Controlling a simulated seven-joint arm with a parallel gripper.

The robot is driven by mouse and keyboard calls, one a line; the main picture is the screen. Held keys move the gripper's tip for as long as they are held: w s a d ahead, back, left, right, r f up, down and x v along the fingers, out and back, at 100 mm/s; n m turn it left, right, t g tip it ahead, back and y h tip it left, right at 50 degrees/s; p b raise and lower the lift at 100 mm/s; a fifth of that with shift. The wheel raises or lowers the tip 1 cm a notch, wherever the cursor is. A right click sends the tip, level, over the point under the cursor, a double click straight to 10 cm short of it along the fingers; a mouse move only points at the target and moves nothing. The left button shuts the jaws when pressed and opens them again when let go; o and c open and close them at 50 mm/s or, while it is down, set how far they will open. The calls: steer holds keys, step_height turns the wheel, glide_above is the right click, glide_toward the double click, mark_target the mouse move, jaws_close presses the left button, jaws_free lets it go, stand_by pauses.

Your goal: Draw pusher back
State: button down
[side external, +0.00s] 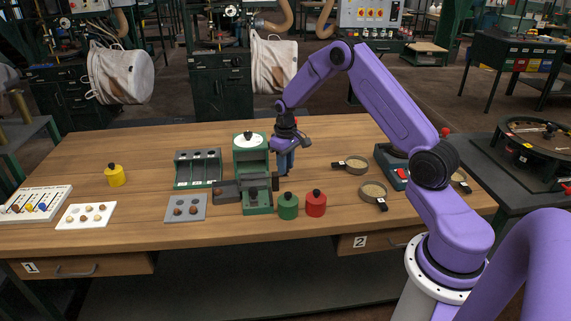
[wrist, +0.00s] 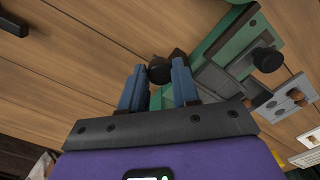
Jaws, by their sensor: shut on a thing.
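The green machine (side external: 252,155) stands in the middle of the bench, with a white round top and a grey slide at its lower front. My gripper (side external: 285,168) points down just right of it. In the wrist view, the blue fingers of my gripper (wrist: 160,80) are shut on a black knob (wrist: 160,70), which I take to be the pusher's. A short dark piece behind the knob leads towards the green machine, also in the wrist view (wrist: 222,38). The fingers hide the pusher in the side view.
A green pot (side external: 288,206) and a red pot (side external: 316,204) stand close in front of my gripper. A green three-slot rack (side external: 198,168) and a grey tray (side external: 186,208) lie left of the machine. Round dishes (side external: 356,164) lie to the right, with bare bench between.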

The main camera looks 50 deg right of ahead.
steer(key=s+d, duration=0.7)
steer(key=c, duration=0.8)
jaws_free()
steer(key=shift+d, duration=0.1)
step_height(320, 180, up, 18)
steer(key=shift+f, duration=0.25)
